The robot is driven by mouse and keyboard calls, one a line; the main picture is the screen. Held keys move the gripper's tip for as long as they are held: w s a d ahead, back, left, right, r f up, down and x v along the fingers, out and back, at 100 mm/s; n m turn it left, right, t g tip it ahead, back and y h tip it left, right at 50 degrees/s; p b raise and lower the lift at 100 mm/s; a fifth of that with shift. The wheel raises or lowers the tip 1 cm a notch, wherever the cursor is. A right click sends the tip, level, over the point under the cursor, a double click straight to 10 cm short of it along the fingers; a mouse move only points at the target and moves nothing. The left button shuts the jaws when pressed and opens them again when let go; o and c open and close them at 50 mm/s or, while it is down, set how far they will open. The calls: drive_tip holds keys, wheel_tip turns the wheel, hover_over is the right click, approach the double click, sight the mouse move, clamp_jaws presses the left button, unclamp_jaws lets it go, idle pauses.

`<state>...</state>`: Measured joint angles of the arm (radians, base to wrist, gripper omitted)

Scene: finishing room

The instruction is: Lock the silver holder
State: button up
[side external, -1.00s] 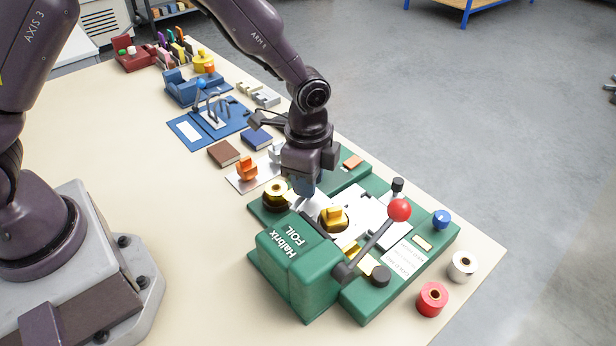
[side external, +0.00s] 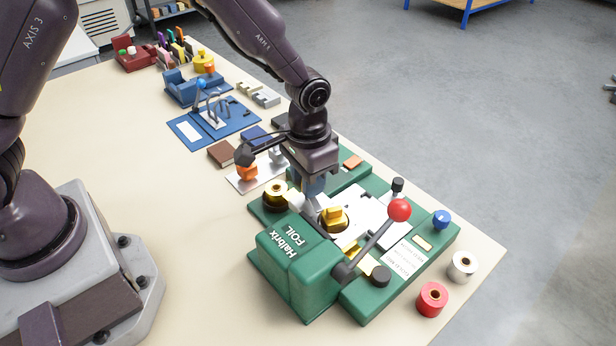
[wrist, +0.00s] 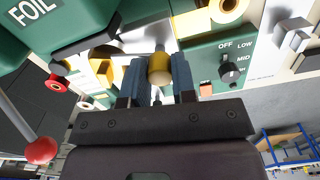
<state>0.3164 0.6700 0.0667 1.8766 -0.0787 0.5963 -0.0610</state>
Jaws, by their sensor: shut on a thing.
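My gripper (side external: 313,196) is low over the green foil press (side external: 285,262), behind its lettered head. In the wrist view its two blue-grey fingers (wrist: 157,80) are shut on a brass-coloured rounded knob (wrist: 159,67). In the side view, my gripper hides the knob.
The press's lever with a red ball (side external: 400,210) rises to the right of my gripper. A dial (wrist: 228,75) marked OFF and LOW is nearby. An orange tool (side external: 247,170) stands on a plate at the left.

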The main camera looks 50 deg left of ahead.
drive_tip(key=shift+n, duration=1.6)
drive_tip(key=o, duration=0.9)
drive_tip(key=shift+o, duration=0.2)
drive_tip(key=shift+r, duration=0.1)
wheel_tip(320, 180, up, 13)
